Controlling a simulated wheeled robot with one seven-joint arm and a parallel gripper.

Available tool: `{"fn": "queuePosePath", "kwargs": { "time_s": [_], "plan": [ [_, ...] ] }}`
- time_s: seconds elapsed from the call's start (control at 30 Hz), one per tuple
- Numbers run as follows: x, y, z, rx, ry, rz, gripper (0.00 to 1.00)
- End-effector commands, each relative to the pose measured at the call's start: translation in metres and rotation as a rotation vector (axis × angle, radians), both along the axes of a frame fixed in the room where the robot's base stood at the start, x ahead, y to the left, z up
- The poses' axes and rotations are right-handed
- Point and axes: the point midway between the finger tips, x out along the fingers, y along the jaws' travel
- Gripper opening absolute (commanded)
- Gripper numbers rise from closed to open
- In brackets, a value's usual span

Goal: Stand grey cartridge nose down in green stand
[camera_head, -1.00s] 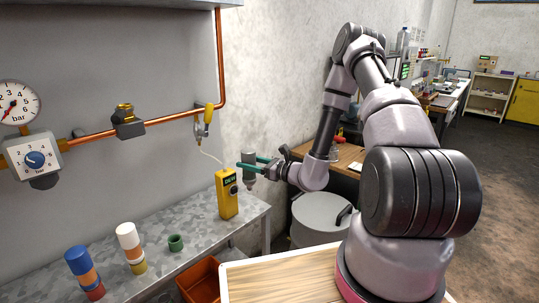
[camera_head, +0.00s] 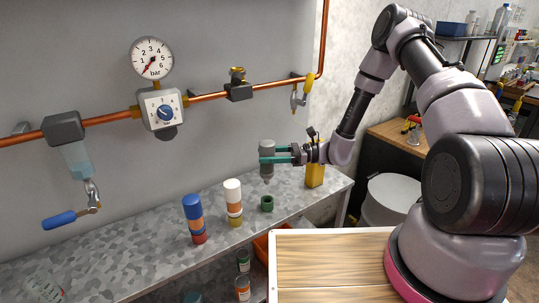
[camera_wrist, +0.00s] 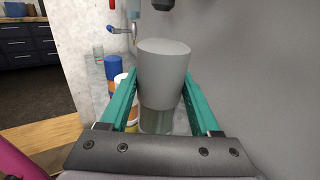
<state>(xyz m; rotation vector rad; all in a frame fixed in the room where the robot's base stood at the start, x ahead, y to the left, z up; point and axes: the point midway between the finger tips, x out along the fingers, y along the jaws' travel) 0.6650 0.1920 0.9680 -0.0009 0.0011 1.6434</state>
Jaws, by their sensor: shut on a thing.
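The grey cartridge (camera_head: 267,158) is held upright with its narrow nose pointing down. My gripper (camera_head: 268,154) is shut on it, with the green fingers on either side of its body. In the wrist view the cartridge (camera_wrist: 163,75) fills the space between the two fingers, and its lower end is partly hidden. The green stand (camera_head: 267,204) is a small round cup on the metal bench. In the head view the cartridge is above the stand, with a clear gap between them. The stand cannot be made out in the wrist view.
A white-and-orange cartridge (camera_head: 233,198) and a blue-and-orange cartridge (camera_head: 193,215) stand left of the green stand on the bench (camera_head: 130,254). A yellow meter (camera_head: 315,175) stands at right, partly behind my gripper. Copper pipe (camera_head: 207,97) and a gauge (camera_head: 152,57) line the wall.

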Motion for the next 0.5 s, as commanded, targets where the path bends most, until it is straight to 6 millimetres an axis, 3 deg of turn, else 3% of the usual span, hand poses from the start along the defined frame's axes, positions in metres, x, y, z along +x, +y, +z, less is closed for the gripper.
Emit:
{"fn": "queuePosePath", "kwargs": {
  "time_s": [0.5],
  "plan": [
    [0.0,0.0,-0.038,0.001,0.001,-0.002,0.0]
  ]
}}
